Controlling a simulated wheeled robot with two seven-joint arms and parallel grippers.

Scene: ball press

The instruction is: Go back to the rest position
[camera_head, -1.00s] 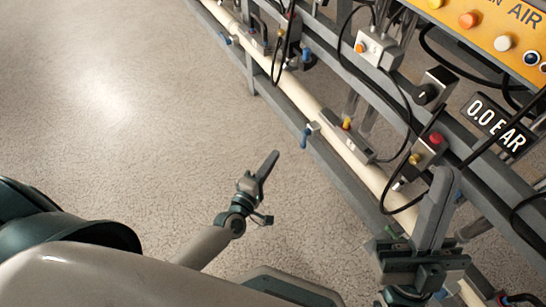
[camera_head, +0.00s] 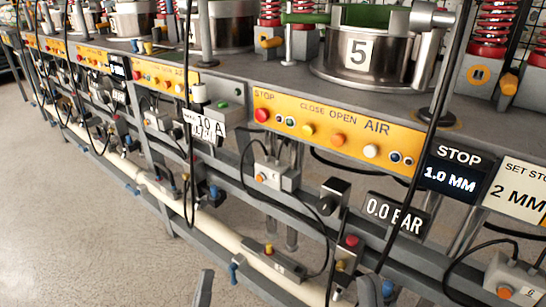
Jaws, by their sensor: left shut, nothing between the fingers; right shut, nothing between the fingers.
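Only the tips of my grippers show at the bottom edge of the head view. My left gripper (camera_head: 203,288) is a grey fingertip pair, shut and empty, over the floor in front of the bench. My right gripper (camera_head: 369,290) is shut and empty, in front of the bench's lower rails. The rest of both arms is out of view below.
A long press bench stands ahead, with a yellow control panel (camera_head: 335,134), a steel pot marked 5 (camera_head: 358,58) and a "0.0 BAR" display (camera_head: 395,214). A pale pipe (camera_head: 215,229) runs low along the frame. Bare floor (camera_head: 75,220) lies at left.

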